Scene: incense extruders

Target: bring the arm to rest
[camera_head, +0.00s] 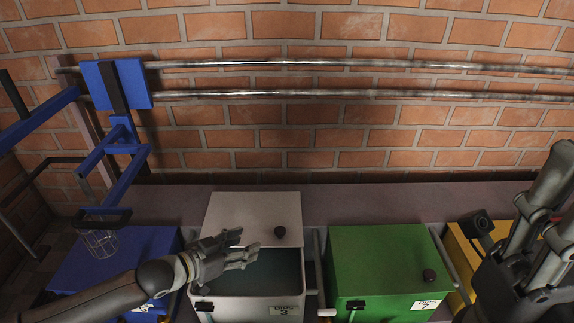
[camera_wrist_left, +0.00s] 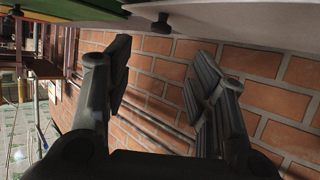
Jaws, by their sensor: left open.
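My left gripper (camera_head: 246,246) reaches in from the lower left of the head view. It is over the front opening of the white box (camera_head: 255,215), which is labelled 3. Its fingers are spread, and nothing shows between them. My right gripper (camera_head: 525,245) is large and dark at the right edge of the head view, partly cut off. Its fingertips are not clear enough to tell how they stand.
A green box (camera_head: 375,255) with a dark knob stands right of the white box. A yellow box (camera_head: 465,255) is partly hidden by my right arm. A blue box (camera_head: 85,275) with a wire basket (camera_head: 100,243) above it stands left. Pipes (camera_head: 330,95) run along the brick wall.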

